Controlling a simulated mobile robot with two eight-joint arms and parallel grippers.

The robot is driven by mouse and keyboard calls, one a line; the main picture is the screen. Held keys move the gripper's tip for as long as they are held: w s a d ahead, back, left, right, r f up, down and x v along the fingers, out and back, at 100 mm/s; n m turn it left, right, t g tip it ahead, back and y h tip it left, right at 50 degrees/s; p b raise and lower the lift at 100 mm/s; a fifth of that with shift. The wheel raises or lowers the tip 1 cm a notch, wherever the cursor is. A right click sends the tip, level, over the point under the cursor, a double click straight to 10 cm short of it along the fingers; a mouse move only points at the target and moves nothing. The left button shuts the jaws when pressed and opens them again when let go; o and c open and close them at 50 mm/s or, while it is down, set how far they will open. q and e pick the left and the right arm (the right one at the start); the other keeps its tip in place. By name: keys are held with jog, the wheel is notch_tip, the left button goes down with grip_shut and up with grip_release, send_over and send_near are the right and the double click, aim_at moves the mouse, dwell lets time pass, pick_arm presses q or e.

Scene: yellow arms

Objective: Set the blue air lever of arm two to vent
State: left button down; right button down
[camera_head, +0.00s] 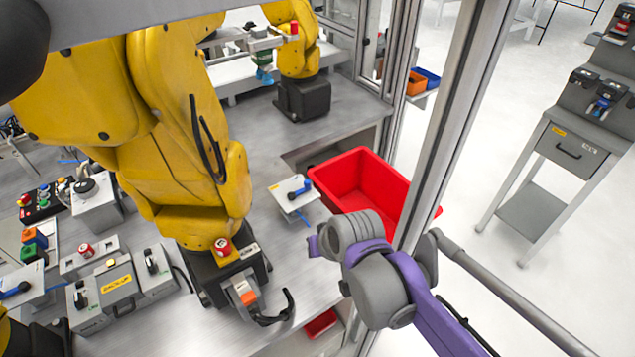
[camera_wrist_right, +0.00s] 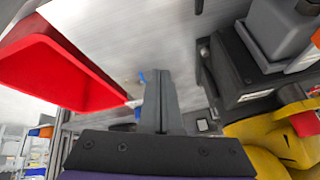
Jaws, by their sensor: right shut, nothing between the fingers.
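A blue lever (camera_head: 300,189) sits on a small white box on the bench, beside the large yellow arm (camera_head: 190,130) and left of the red bin. Another blue lever (camera_head: 15,291) is at the far left edge of the head view. I cannot read which one belongs to arm two. My right arm comes in from the right in the head view; its fingertips are not clear there. In the right wrist view my right gripper (camera_wrist_right: 160,80) is shut and empty. A bit of blue (camera_wrist_right: 142,78) shows just beside its fingertips, mostly hidden; I cannot tell whether they touch.
The red bin (camera_head: 352,178) stands close to my right wrist. A metal frame post (camera_head: 450,110) rises beside my right arm. The yellow arm's dark base (camera_head: 215,275) and a loop of black cable (camera_head: 277,312) are to the left. Control boxes (camera_head: 115,285) fill the front left.

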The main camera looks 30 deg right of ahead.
jog(key=w+d+r+m+t, duration=0.1)
jog(key=w+d+r+m, duration=0.4)
jog(key=w+d, duration=0.6)
jog(key=shift+w+d+r+p, duration=0.3)
jog(key=shift+w+d+r, duration=0.1)
jog(key=shift+w, duration=0.65)
send_near(300, 189)
jog(key=d+f, duration=0.1)
jog(key=w+d+f, duration=0.1)
jog(key=f, duration=0.1)
jog(key=w+d+f, duration=0.1)
jog(key=shift+d+f, duration=0.2)
jog(key=shift+f, duration=0.15)
